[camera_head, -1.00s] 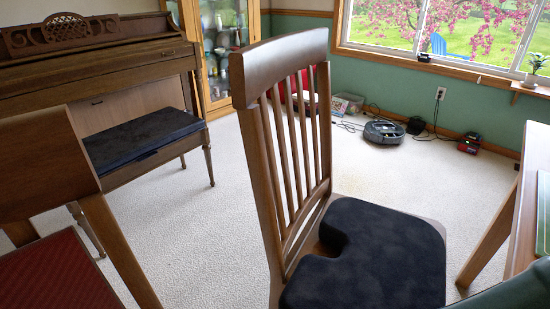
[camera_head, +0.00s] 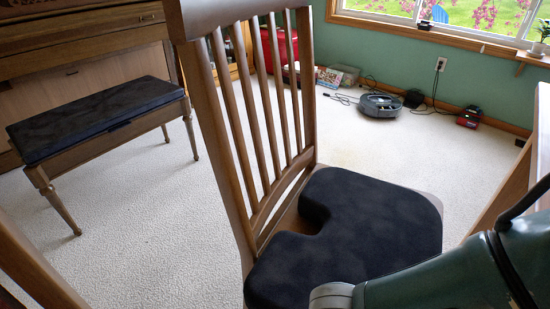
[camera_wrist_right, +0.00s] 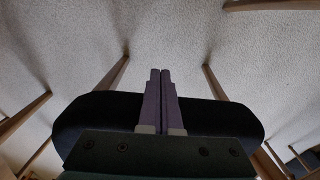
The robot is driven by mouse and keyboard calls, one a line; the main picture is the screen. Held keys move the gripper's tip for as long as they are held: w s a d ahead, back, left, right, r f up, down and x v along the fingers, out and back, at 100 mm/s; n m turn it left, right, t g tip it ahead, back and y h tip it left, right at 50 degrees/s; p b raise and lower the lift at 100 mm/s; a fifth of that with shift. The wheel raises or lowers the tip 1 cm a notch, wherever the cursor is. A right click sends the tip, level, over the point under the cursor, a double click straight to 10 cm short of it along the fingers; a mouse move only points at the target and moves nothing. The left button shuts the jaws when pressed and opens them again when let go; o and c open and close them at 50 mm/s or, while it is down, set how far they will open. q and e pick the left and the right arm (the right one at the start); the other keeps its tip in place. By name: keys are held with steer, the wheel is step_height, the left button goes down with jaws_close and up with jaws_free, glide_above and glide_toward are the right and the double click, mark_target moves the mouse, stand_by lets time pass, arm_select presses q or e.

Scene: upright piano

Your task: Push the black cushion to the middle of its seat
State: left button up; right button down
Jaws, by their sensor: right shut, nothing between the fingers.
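The black cushion (camera_head: 365,225) lies flat on the seat of the wooden chair (camera_head: 250,190). Its notched side faces the slatted backrest. A strip of bare wooden seat (camera_head: 288,220) shows between the cushion and the backrest, and some wood shows at the far right corner. My right arm comes in from the lower right in the head view, in front of the cushion's near right part; its fingers are not seen there. In the right wrist view my right gripper (camera_wrist_right: 160,75) is shut and empty, with carpet beyond its fingertips. Contact with the cushion cannot be told. My left gripper is out of view.
A piano bench (camera_head: 100,120) with a dark top stands at left before the piano. A table edge (camera_head: 505,185) borders the right side. A robot vacuum (camera_head: 381,105) and boxes sit along the back wall. Open carpet (camera_head: 160,215) lies between bench and chair.

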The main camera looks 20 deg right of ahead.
steer(key=shift+w+d+r, duration=0.15)
steer(key=shift+w+d, duration=0.65)
steer(key=shift+d, duration=0.2)
steer(key=w+d+b, duration=0.4)
steer(key=d, duration=0.1)
steer(key=w+d+b, duration=0.2)
steer(key=shift+d+f, duration=0.15)
steer(key=shift+f, duration=0.1)
steer(key=shift+w+d+r, duration=0.1)
steer(key=shift+d+r, duration=0.05)
steer(key=shift+r, duration=0.1)
